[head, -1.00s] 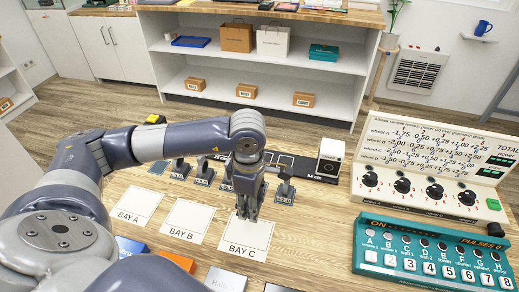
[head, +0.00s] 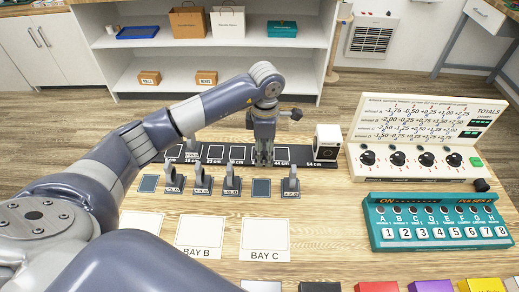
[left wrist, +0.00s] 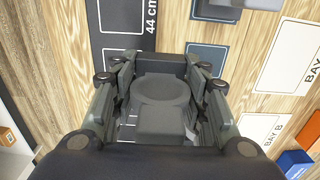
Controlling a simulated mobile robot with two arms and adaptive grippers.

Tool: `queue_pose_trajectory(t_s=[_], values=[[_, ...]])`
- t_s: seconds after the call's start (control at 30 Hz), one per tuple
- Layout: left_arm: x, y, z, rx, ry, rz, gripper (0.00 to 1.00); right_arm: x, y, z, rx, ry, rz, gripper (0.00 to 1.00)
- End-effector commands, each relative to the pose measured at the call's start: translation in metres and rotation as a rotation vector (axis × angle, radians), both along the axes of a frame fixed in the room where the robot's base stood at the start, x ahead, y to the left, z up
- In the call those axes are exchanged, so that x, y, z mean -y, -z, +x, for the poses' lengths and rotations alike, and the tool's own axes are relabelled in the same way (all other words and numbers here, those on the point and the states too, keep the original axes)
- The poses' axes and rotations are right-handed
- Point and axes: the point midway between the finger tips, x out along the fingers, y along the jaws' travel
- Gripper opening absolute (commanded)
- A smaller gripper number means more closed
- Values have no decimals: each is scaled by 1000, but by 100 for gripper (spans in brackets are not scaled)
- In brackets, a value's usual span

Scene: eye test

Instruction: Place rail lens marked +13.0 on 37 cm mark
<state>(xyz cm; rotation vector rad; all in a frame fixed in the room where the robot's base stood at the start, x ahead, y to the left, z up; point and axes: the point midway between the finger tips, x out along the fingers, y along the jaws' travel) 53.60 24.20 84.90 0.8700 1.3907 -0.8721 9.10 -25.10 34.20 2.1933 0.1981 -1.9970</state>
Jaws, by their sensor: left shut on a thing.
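My left gripper (head: 263,160) points down at the dark rail (head: 213,153), just left of its 44 cm label. It is shut on a grey rail lens, whose round body (left wrist: 160,92) shows between the fingers in the left wrist view. The held lens's marking is not readable, and I cannot tell whether it touches the rail. Several other lenses stand on dark pads in front of the rail, among them one on the left (head: 173,180) and one on the right (head: 290,183). A pad between them (head: 261,188) is empty. The 37 cm mark cannot be read. My right gripper is not in view.
A white box (head: 327,143) stands at the rail's right end. A teal pulse panel (head: 437,221) and a cream dial console (head: 412,135) stand on the right. The BAY B card (head: 200,232) and BAY C card (head: 265,236) lie empty in front.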

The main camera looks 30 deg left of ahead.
Motion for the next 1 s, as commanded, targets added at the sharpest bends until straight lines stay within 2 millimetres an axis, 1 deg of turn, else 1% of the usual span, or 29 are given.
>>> queue_pose_trajectory(t_s=[0.03, 0.13, 0.3, 0.47, 0.5, 0.6, 0.67, 1.0], values=[[-8, 6, 11, 2, -5, -1, 14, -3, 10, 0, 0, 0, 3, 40], [-20, 6, 24, 2, -3, -2, 14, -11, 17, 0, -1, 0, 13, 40], [-30, 5, 35, 1, 1, 0, 14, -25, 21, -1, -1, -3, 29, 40], [-37, 8, 42, 0, 0, -1, 14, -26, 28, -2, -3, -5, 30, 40], [-36, 18, 41, -2, 3, -2, 14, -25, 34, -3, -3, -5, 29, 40], [-35, 35, 40, -2, 3, -2, 14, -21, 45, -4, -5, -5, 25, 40], [-36, 41, 41, 0, 2, -2, 14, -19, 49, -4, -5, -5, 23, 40], [-36, 41, 41, 1, 2, 0, 14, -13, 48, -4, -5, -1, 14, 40]])
